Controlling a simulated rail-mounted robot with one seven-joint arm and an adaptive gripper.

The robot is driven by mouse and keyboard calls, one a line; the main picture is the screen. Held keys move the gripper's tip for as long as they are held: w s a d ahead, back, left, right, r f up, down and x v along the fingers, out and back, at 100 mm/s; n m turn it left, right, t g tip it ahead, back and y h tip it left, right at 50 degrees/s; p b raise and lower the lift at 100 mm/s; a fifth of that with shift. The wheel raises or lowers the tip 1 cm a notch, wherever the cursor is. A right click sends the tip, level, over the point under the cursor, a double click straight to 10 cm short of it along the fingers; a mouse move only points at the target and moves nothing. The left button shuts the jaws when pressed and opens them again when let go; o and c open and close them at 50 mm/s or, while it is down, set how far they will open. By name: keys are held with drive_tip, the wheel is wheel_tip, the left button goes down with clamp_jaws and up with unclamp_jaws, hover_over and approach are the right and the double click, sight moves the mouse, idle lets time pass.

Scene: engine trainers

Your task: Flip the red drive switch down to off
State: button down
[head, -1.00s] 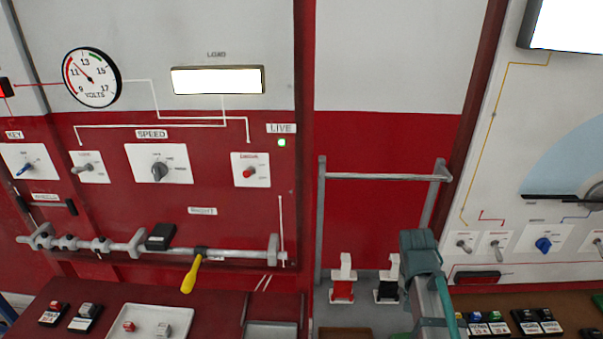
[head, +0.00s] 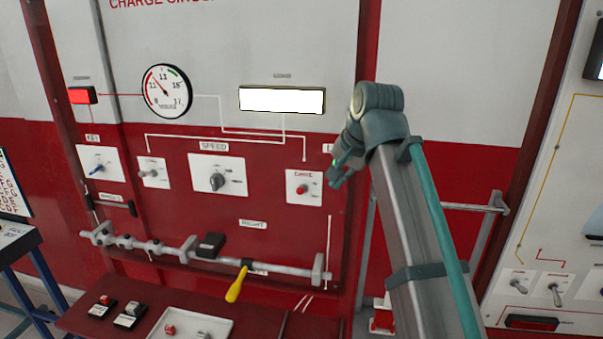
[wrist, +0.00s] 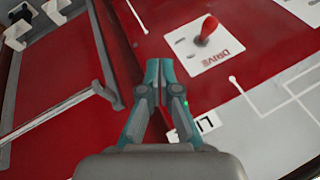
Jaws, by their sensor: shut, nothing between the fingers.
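The red drive switch (head: 302,189) sits on a white plate (head: 304,201) at the right end of the red panel. In the wrist view the red lever (wrist: 207,30) stands out from its plate marked DRIVE (wrist: 222,62), upper right of the fingertips. I cannot tell for sure whether the lever is up or down. My gripper (head: 335,178) is just right of the switch plate in the head view. In the wrist view its teal fingers (wrist: 160,68) are shut, empty and apart from the lever.
Left of the drive switch are the speed knob (head: 217,181) and a toggle plate (head: 153,173). Below runs a grey rail (head: 205,258) with a yellow handle (head: 236,285). A grey handrail (head: 470,207) is at right.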

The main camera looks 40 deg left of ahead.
wheel_tip(320, 180, up, 10)
drive_tip(key=s+a+p, duration=0.1)
drive_tip(key=s, duration=0.1)
drive_tip(key=shift+s+a+t+y, duration=0.2)
drive_tip(key=shift+s+t+y, duration=0.1)
drive_tip(key=shift+y, duration=0.1)
drive_tip(key=shift+f, duration=0.2)
drive_tip(key=p, duration=0.3)
hover_over(302, 190)
drive_tip(key=w+d, duration=0.2)
drive_tip(key=w, duration=0.1)
drive_tip(key=f, duration=0.8)
drive_tip(key=shift+s+f, duration=0.1)
drive_tip(key=shift+s, duration=0.1)
drive_tip(key=shift+s+a+f+p, duration=0.2)
drive_tip(key=shift+s+f+p, duration=0.2)
drive_tip(key=shift+f, duration=0.25)
drive_tip(key=shift+s+a+f+p, duration=0.15)
drive_tip(key=shift+s+f+p, duration=0.15)
drive_tip(key=shift+s+f, duration=0.25)
drive_tip(key=shift+a+f, duration=0.15)
drive_tip(key=shift+f, duration=0.25)
drive_tip(key=shift+s+f, duration=0.1)
